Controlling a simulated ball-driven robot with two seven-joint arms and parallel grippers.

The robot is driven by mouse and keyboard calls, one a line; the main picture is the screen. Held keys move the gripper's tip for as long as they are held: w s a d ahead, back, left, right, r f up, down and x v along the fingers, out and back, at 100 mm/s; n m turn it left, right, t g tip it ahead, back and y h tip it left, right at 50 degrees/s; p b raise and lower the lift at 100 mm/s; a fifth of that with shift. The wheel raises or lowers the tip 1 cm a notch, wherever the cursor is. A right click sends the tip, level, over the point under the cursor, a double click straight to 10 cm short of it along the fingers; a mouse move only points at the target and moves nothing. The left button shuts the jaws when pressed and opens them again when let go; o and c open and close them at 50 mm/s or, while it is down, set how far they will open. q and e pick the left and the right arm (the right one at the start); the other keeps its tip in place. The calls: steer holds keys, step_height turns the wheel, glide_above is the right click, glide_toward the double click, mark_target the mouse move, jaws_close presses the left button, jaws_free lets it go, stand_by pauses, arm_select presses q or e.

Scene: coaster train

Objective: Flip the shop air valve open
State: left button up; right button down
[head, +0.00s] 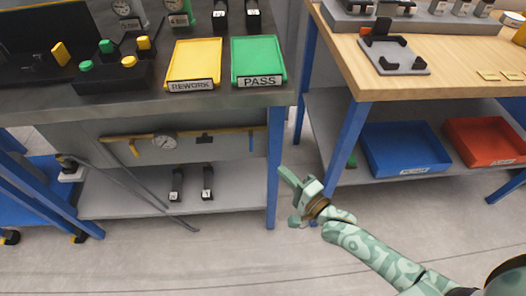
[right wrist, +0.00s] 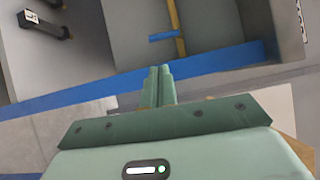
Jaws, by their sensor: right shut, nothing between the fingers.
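A yellow air pipe (head: 225,132) runs along the grey panel under the dark bench, with a round gauge (head: 165,141) on it. A blue lever (head: 251,143) hangs down at the pipe's right end, across the pipe's line. It also shows in the right wrist view (right wrist: 166,37), beyond my fingertips. A yellow lever (head: 134,149) hangs near the pipe's left end. I cannot read which lever is the shop air valve. My right gripper (head: 288,177) is shut and empty, right of the blue bench leg and apart from the levers. My left gripper is out of view.
The blue bench leg (head: 274,165) stands between my right gripper and the blue lever. A lower shelf (head: 140,196) holds small black items. A yellow tray (head: 194,58) and green tray (head: 259,56) lie above. Blue (head: 405,150) and red (head: 485,142) bins are right.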

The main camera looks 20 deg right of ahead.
mark_target(251, 141)
arm_select(q)
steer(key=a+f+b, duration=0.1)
steer(key=b, duration=0.1)
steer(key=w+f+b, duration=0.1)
steer(key=b, duration=0.1)
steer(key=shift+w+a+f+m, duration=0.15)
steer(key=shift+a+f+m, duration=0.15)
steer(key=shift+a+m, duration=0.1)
arm_select(e)
steer(key=x, duration=1)
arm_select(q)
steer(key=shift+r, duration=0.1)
arm_select(e)
steer(key=shift+a+f, duration=0.15)
